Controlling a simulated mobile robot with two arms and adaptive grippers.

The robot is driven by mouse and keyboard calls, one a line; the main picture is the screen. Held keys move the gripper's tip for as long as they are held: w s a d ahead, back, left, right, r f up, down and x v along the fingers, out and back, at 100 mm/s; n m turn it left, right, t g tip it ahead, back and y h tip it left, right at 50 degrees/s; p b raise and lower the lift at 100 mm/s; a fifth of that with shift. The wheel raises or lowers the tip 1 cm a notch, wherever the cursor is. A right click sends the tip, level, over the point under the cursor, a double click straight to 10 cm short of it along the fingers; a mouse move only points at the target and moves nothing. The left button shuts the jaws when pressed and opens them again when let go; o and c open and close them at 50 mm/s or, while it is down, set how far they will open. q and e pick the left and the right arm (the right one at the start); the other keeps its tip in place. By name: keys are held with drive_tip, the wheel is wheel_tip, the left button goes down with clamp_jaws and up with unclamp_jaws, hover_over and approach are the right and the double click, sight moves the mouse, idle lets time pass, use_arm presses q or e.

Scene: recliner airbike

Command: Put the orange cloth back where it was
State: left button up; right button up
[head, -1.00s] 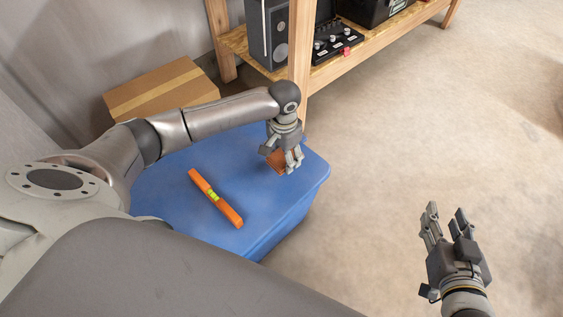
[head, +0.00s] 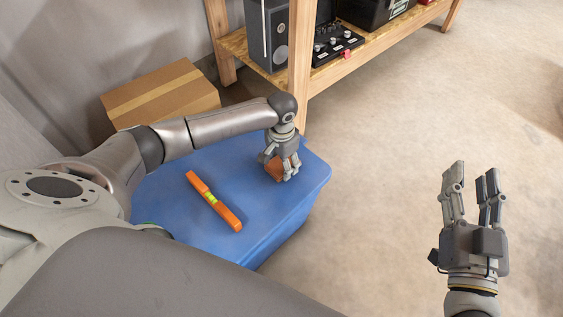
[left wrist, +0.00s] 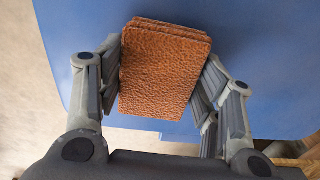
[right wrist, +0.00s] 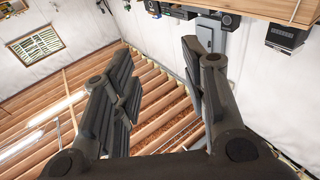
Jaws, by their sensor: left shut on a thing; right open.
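The orange cloth (left wrist: 163,70) is a folded, rough-textured rectangle. In the left wrist view it sits between both fingers of my left gripper (left wrist: 160,85), which is shut on it. In the head view my left gripper (head: 283,177) is over the right part of the blue bin lid, and the cloth (head: 273,168) shows partly behind its fingers. I cannot tell whether the cloth touches the lid. My right gripper (head: 472,185) is open and empty at the lower right, over the floor. It also shows open in the right wrist view (right wrist: 160,75).
The blue bin (head: 270,215) carries an orange spirit level (head: 213,202) on its lid. A cardboard box (head: 160,93) stands behind it. The floor at right is clear.

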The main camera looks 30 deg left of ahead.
use_arm(q)
drive_tip(key=o, duration=0.5)
drive_tip(key=shift+f, duration=0.1)
drive_tip(key=o, duration=0.4)
